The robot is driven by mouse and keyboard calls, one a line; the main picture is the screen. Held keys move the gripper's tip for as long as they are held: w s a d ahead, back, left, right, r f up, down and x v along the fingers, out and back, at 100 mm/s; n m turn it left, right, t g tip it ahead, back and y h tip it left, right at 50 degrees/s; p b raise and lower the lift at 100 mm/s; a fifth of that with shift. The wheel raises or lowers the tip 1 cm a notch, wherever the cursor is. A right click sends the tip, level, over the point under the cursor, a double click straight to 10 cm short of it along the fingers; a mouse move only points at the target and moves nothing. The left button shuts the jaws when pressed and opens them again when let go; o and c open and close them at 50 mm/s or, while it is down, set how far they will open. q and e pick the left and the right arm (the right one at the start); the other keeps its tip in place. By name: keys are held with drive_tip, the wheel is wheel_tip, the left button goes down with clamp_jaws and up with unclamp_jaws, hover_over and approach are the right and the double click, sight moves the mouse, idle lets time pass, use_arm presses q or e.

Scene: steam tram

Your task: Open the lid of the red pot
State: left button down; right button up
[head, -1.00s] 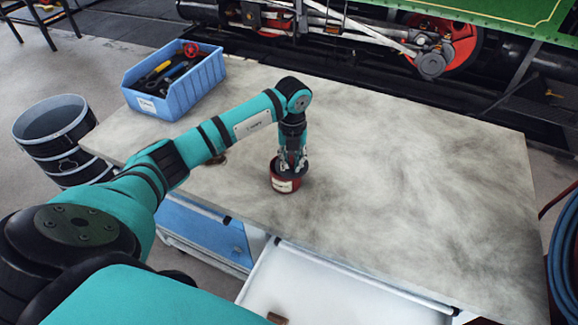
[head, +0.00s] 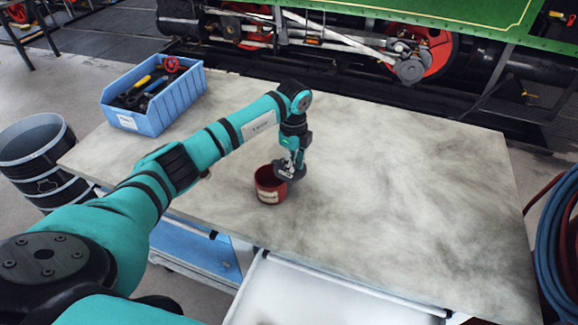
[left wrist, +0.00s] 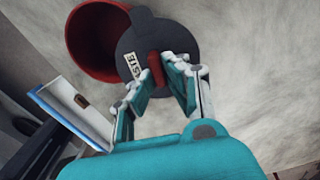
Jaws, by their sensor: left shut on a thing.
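The red pot (head: 268,190) stands upright on the worktable with its mouth uncovered, and its red inner wall shows. It also appears at the top of the left wrist view (left wrist: 92,42). My left gripper (head: 291,166) is shut on the red handle of the dark round lid (head: 287,175). In the left wrist view the lid (left wrist: 140,35) carries a pale label, and its red handle sits between the fingers (left wrist: 165,75). The lid is held tilted beside and above the pot's right rim. I cannot tell whether lid and rim touch. My right gripper is out of view.
A blue bin (head: 160,112) with tools stands at the worktable's (head: 420,170) back left. A black drum (head: 42,160) is on the floor at left. An open white drawer (head: 320,300) juts out at the front. The table's right side is clear.

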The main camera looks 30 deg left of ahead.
use_arm(q)
drive_tip(key=w+n, duration=0.1)
drive_tip(key=n, duration=0.1)
drive_tip(key=w+n, duration=0.1)
drive_tip(key=n, duration=0.1)
drive_tip(key=shift+w+a, duration=0.15)
drive_tip(key=shift+w+a+n, duration=0.2)
drive_tip(key=shift+w+n, duration=0.1)
drive_tip(key=shift+n, duration=0.5)
drive_tip(key=shift+w+a+n, duration=0.15)
drive_tip(key=shift+w+n, duration=0.15)
drive_tip(key=shift+n, duration=0.5)
drive_tip(key=c, duration=1.4)
unclamp_jaws()
drive_tip(key=shift+o, duration=0.2)
wheel_tip(320, 180, up, 12)
